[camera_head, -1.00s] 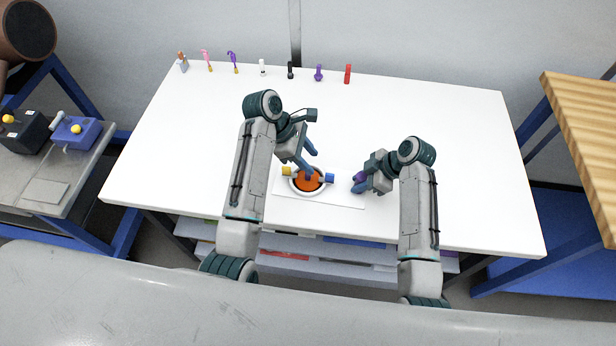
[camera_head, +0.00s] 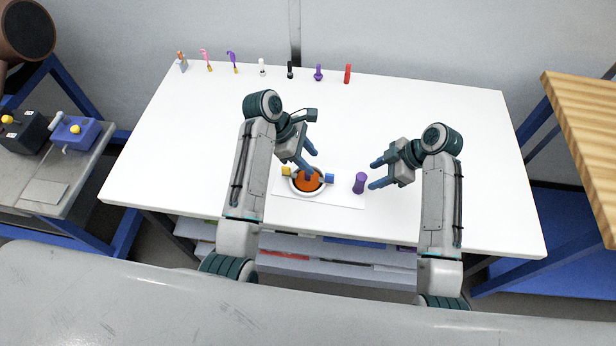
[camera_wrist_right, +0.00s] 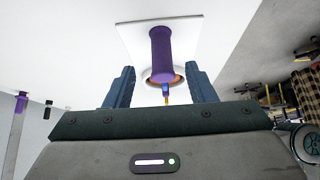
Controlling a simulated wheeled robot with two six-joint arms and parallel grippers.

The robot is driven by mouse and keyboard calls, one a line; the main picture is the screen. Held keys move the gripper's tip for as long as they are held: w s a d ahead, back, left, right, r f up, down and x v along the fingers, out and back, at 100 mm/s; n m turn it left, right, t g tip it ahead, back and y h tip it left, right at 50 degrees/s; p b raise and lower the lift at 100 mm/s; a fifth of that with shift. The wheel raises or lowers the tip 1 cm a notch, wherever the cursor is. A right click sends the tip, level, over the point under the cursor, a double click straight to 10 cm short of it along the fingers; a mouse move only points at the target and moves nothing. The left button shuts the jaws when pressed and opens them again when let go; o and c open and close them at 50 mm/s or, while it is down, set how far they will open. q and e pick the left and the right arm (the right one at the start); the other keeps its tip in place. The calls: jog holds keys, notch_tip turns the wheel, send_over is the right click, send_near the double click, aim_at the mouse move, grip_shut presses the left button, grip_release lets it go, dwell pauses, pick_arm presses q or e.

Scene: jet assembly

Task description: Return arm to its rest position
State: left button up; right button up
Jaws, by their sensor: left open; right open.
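My right gripper (camera_head: 376,174) is open and empty, a little to the right of a purple cylinder (camera_head: 359,183) that stands upright on the white board (camera_head: 338,200). In the right wrist view the purple cylinder (camera_wrist_right: 161,55) shows ahead between the two open fingers, apart from them. My left gripper (camera_head: 311,163) is open, its fingers over a white ring-shaped part with an orange inside (camera_head: 307,181). A yellow block (camera_head: 286,171) and a blue block (camera_head: 329,178) sit at the ring's sides. Whether the left fingers touch the ring cannot be told.
Several small parts stand along the table's back edge, among them a red cylinder (camera_head: 347,74) and a purple piece (camera_head: 318,73). The white table (camera_head: 450,130) is clear on the right and in the middle back. A wooden-topped table (camera_head: 585,130) stands at the right.

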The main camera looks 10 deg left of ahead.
jog(key=v, duration=0.5)
